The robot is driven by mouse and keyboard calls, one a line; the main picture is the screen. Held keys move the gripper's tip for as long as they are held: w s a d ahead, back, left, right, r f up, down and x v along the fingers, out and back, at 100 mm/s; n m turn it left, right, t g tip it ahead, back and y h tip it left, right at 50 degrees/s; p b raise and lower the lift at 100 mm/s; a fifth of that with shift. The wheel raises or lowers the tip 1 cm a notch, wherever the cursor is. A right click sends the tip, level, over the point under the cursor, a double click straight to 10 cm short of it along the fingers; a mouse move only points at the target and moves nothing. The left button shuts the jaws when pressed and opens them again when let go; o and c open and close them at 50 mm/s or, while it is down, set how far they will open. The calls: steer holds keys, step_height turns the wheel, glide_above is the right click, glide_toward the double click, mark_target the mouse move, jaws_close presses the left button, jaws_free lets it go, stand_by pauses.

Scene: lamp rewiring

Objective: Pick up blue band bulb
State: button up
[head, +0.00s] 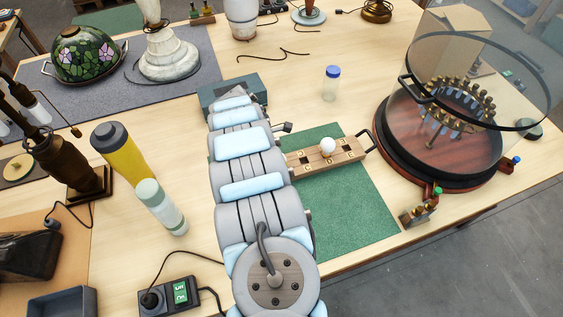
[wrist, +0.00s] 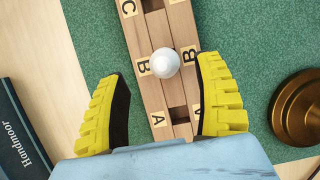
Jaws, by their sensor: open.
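A white round bulb (wrist: 165,63) sits in the middle slot, between two B labels, of a wooden rack (wrist: 185,22) lettered A, B and C. No blue band shows on it from above. In the head view the bulb (head: 326,146) stands on the same rack (head: 306,163), which lies on a green mat (head: 345,205). My gripper (wrist: 163,72) is open, its yellow-padded fingers to the left and right of the bulb in the picture, with gaps on both sides. My arm hides the gripper in the head view.
A blue-lidded jar (head: 331,84) stands behind the rack. A large glass cover over a round dark base (head: 440,165) stands to the right. A dark box marked Handmoor (wrist: 20,135) and a bronze disc (wrist: 300,106) flank the gripper. A yellow torch-like cylinder (head: 121,152) stands left.

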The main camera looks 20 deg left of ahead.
steer(key=shift+d+f, duration=0.2)
steer(key=shift+f, duration=0.65)
steer(key=shift+d+f, duration=0.2)
steer(key=shift+f, duration=0.65)
steer(key=shift+w+f, duration=0.2)
steer(key=shift+f, duration=0.25)
steer(key=shift+d+f, duration=0.25)
steer(key=shift+f, duration=0.05)
steer(key=c, duration=1.2)
